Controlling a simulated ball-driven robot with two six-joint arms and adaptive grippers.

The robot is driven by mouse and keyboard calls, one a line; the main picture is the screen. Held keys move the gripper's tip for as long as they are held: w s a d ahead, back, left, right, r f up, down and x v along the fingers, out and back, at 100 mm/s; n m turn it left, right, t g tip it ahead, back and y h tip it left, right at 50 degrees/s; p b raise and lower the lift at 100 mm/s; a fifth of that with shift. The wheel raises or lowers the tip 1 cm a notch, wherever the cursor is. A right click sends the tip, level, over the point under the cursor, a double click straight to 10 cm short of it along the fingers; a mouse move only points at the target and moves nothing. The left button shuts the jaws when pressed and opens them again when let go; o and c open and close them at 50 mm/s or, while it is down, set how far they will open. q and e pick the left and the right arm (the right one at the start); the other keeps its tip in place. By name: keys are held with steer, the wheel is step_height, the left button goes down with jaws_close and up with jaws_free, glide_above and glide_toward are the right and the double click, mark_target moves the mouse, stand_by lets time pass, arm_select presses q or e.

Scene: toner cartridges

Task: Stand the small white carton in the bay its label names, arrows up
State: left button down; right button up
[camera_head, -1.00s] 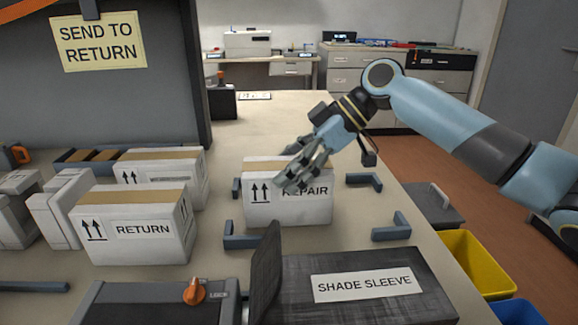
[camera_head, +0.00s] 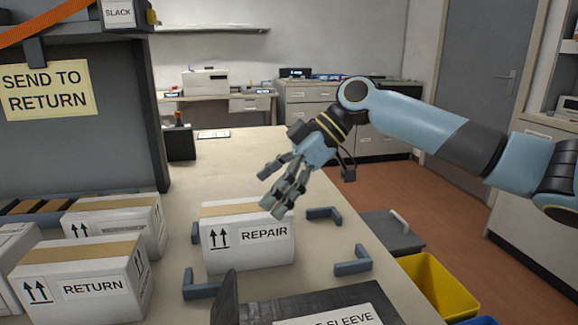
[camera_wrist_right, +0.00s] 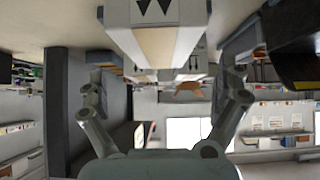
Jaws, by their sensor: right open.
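A white carton labelled REPAIR (camera_head: 247,252) stands upright on the bench, its two printed arrows pointing up and brown tape along its top. It stands between blue-grey corner brackets (camera_head: 353,263); no bay name is readable there. My right gripper (camera_head: 274,190) is open just above the carton's top right, with its fingers pointing down-left. I cannot tell whether a fingertip touches it. In the right wrist view a white carton with arrows (camera_wrist_right: 155,12) lies beyond the spread fingers, upside down in the picture. My left gripper is out of view.
A white carton labelled RETURN (camera_head: 90,288) and another white carton (camera_head: 118,222) stand at left. A grey panel (camera_head: 80,150) with a SEND TO RETURN sign stands behind left.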

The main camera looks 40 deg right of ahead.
steer(key=p+v, duration=0.1)
steer(key=v, duration=0.5)
steer(key=shift+r, duration=0.15)
steer(key=shift+s+d, duration=0.1)
stand_by(0.3)
